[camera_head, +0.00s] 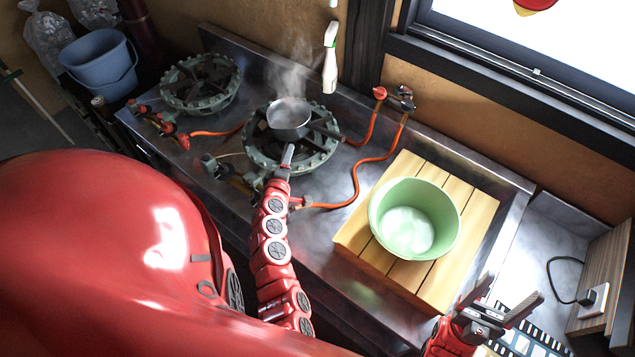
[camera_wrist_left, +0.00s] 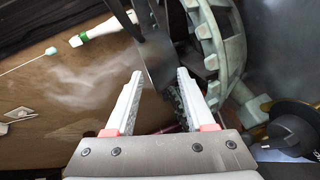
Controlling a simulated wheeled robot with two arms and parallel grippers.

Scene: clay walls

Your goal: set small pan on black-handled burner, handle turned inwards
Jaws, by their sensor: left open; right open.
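The small grey pan (camera_head: 289,120) sits over the right burner (camera_head: 262,150), with steam rising from it. A dark handle appears to point right, though it is hard to separate from the burner's dark grate. My left gripper (camera_head: 288,151) is at the pan's near side. In the left wrist view the open left gripper (camera_wrist_left: 159,76) has the grey pan wall (camera_wrist_left: 157,55) beyond and between its fingertips; I cannot tell whether they touch. A black knob (camera_wrist_left: 290,130) shows there at the right. My right gripper (camera_head: 503,302) is open and empty at the lower right.
A second burner (camera_head: 200,83) with red valves stands at the left. A green bowl (camera_head: 414,218) rests on a slatted wooden board (camera_head: 350,238). Orange hoses (camera_head: 358,180) cross the counter.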

